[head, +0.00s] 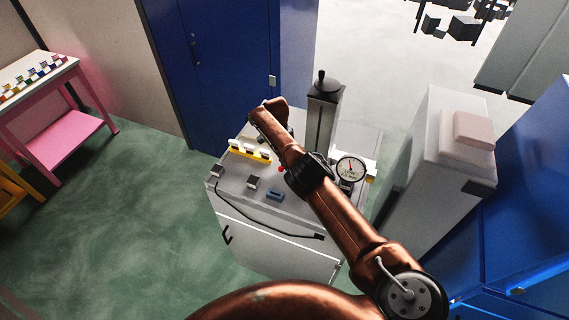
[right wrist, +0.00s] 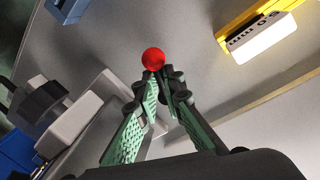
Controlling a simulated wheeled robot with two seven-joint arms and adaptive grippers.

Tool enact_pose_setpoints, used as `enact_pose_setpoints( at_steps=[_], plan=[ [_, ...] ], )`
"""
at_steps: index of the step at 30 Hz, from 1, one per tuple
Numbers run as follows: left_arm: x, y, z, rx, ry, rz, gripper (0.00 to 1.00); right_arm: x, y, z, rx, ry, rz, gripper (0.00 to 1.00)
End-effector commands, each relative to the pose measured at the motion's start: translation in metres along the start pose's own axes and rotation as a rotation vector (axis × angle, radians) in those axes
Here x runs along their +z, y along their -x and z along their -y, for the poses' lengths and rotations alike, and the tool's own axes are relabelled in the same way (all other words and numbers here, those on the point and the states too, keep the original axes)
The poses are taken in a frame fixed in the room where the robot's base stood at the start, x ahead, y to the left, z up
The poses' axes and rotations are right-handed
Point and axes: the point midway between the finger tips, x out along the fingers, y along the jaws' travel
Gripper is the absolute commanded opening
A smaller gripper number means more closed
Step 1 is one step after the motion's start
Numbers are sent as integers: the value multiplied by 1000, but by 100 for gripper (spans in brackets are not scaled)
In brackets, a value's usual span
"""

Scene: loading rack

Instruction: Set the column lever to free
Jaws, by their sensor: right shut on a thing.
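A red ball knob (head: 281,169) shows just left of my right arm in the head view, over the top of a grey cabinet (head: 234,172). In the right wrist view the same red knob (right wrist: 153,58) sits at the fingertips of my right gripper (right wrist: 165,85). The fingers are closed together just below the ball, on the lever that carries it; its stem is hidden between them. In the head view my arm hides the gripper and the lever's base. A dark upright column (head: 320,125) with a black top knob stands behind. My left gripper is not in view.
A round dial gauge (head: 350,169), a yellow block strip (head: 250,151) and a blue block (head: 275,194) are on the cabinet top. A black cable (head: 265,227) hangs across its front. A pale cabinet (head: 440,150) stands to the right. Green floor (head: 130,220) is clear to the left.

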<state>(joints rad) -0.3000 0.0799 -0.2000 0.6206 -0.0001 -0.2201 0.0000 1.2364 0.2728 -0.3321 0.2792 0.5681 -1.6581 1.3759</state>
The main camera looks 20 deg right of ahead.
Motion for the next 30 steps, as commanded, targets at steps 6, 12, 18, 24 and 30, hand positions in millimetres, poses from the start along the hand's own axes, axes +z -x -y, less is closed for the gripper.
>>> enact_pose_setpoints(
  at_steps=[6,12,18,24,30],
  plan=[
    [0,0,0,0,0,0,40,0,1,1,-3,2,0,9],
    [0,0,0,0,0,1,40,0,1,0,-2,1,1,22],
    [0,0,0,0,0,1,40,-1,0,0,-1,1,-1,26],
    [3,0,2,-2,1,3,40,-1,6,0,-2,1,-1,26],
    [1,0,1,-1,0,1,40,-1,38,1,-5,0,-2,26]
  ],
)
